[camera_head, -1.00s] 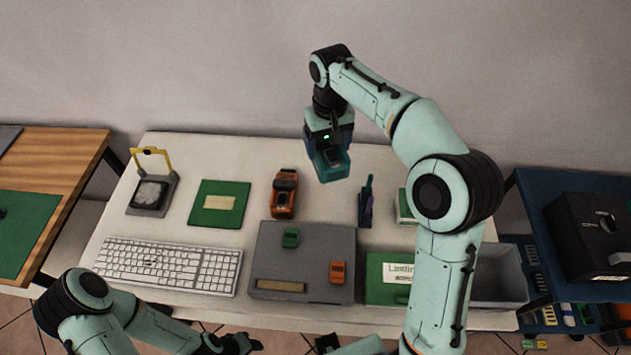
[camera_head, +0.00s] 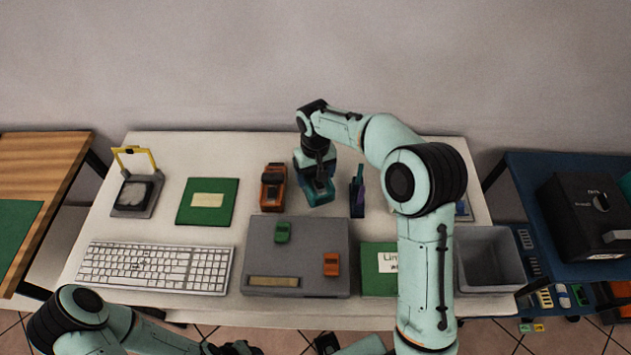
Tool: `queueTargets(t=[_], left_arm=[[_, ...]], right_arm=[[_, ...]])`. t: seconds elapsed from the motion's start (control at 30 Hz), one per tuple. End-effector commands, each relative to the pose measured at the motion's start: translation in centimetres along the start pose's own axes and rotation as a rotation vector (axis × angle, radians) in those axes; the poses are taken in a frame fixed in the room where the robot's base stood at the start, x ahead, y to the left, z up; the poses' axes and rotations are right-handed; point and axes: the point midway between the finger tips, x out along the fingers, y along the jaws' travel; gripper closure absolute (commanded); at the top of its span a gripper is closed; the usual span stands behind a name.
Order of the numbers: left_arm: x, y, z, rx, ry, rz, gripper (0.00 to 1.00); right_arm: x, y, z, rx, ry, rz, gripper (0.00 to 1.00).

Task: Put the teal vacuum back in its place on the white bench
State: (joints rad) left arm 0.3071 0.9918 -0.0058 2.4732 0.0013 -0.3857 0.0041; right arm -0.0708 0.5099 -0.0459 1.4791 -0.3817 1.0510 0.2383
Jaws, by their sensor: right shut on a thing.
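The white bench (camera_head: 165,271) spans the middle of the view. I cannot tell whether the vacuum touches the bench top. My left gripper (camera_head: 235,348) is at the bottom edge, in front of the bench and far from the vacuum; its fingers are too dark and cut off to read.
A grey case (camera_head: 318,262) lies in front with small green and orange cars. A keyboard (camera_head: 155,266), green box (camera_head: 206,201) and grey bin (camera_head: 486,257) also stand on the bench.

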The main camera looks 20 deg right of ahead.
Motion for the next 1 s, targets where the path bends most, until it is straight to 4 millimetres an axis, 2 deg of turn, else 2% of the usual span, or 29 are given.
queueTargets(t=[0.1, 0.2, 0.63, 0.67, 0.7, 1.0], left_arm=[[0.3, -0.1, 0.1, -0.001, -0.002, -0.001, 0.57], [0.3, -0.2, 0.1, -0.001, -0.002, -0.001, 0.57], [0.5, -0.2, 0.2, -0.001, -0.003, -0.001, 0.57], [0.5, -0.2, 0.2, -0.001, -0.003, -0.001, 0.57], [0.5, -0.2, 0.2, -0.001, -0.003, -0.001, 0.57], [0.2, -0.1, 0.1, -0.001, -0.001, -0.001, 0.57]], right_arm=[[2.4, 0.1, 0.1, 0.001, -0.005, 0.000, 0.45], [3.4, 0.0, 0.1, 0.001, -0.002, 0.000, 0.45], [4.0, 0.0, 0.0, 0.001, 0.000, 0.000, 0.45], [4.0, 0.0, 0.1, 0.001, -0.001, 0.000, 0.15], [4.0, 0.0, 0.0, 0.001, -0.001, 0.000, 0.02], [3.5, 0.0, 0.0, 0.001, 0.000, 0.000, 0.00]])
